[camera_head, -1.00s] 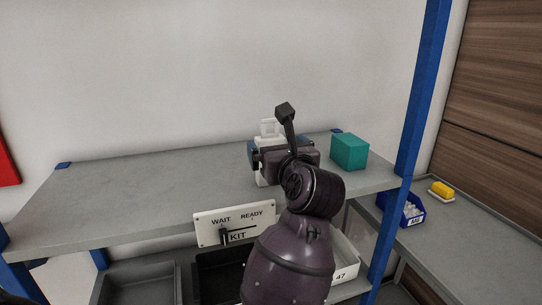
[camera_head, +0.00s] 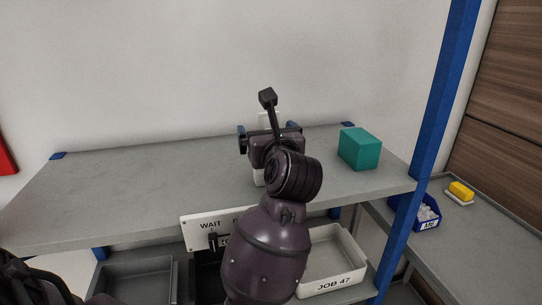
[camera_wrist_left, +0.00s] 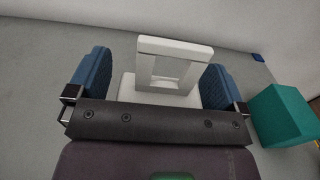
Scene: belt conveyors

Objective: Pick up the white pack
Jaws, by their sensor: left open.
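The white pack (camera_wrist_left: 160,88) has an upright frame-like handle on top and stands on the grey shelf. In the wrist view it lies between the two blue-padded fingers of my left gripper (camera_wrist_left: 158,78), which is open, with a gap visible on both sides of the handle. In the head view my left gripper (camera_head: 268,138) is over the shelf's back part and hides most of the white pack (camera_head: 259,179); only small parts of it show. My right gripper is not in view.
A teal box (camera_head: 360,149) stands on the shelf (camera_head: 130,195) to the right of the pack. A blue post (camera_head: 436,110) rises at the shelf's right end. Below are a white JOB 47 bin (camera_head: 335,268) and a WAIT sign (camera_head: 200,231). The shelf's left part is clear.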

